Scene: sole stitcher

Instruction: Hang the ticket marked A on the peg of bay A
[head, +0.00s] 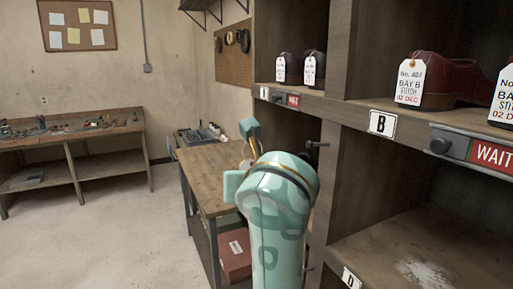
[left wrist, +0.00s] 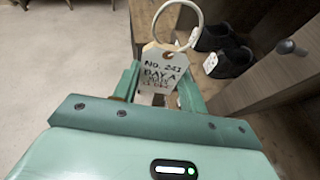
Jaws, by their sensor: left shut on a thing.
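My left gripper (left wrist: 160,94) is shut on a pale paper ticket (left wrist: 164,72) that reads No. 243, BAY A. A cream ring loop (left wrist: 178,22) stands up from the ticket's top and hangs on nothing. In the head view my teal arm hides most of the gripper and ticket, in front of the shelf's left end. A dark peg (left wrist: 290,47) sticks out from a wooden panel, right of and apart from the ticket. A dark peg also shows in the head view (head: 316,145), right of my gripper, below a small plate (head: 264,92) too small to read surely.
Dark shoes with tags (head: 289,68) stand in the upper left bay. A red shoe (head: 450,80) tagged BAY B stands above the B plate (head: 382,123) and a red WAIT sign (head: 490,153). A wooden bench (head: 215,165) is behind my arm. The floor at left is clear.

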